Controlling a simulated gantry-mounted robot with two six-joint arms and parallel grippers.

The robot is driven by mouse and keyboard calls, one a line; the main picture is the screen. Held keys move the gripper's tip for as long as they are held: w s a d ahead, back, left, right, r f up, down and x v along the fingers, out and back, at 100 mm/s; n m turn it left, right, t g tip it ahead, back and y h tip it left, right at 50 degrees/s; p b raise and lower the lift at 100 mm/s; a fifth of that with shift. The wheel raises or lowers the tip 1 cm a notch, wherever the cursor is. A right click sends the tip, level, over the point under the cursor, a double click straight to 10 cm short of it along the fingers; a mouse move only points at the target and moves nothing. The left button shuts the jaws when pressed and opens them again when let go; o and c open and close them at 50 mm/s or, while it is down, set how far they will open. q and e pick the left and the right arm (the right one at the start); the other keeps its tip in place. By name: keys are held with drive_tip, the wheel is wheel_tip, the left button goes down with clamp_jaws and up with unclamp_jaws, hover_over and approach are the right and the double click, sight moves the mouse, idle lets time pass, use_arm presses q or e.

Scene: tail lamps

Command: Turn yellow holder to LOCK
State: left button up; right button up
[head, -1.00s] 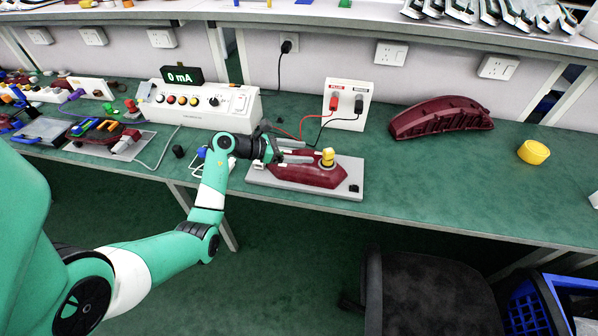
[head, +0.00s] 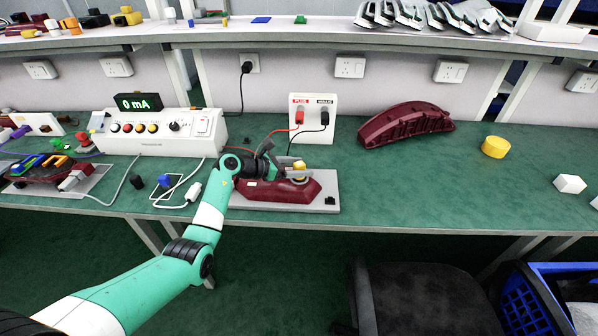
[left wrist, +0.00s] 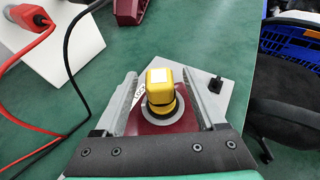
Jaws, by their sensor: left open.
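The yellow holder (head: 299,166) stands on a dark red lamp housing (head: 268,194) fixed to a grey plate (head: 325,201). My left gripper (head: 302,172) is open around the holder. In the left wrist view its fingers (left wrist: 161,78) stand on either side of the holder, with gaps showing. My right gripper is out of view.
A socket box (head: 312,120) with red and black leads stands behind the plate. A control box (head: 160,132) and a display reading 0 mA (head: 138,102) are at left. A dark red lamp (head: 406,125) and yellow cap (head: 495,147) lie right.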

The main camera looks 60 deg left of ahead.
use_arm(q)
drive_tip(key=shift+w, duration=0.1)
clamp_jaws()
idle(0.7)
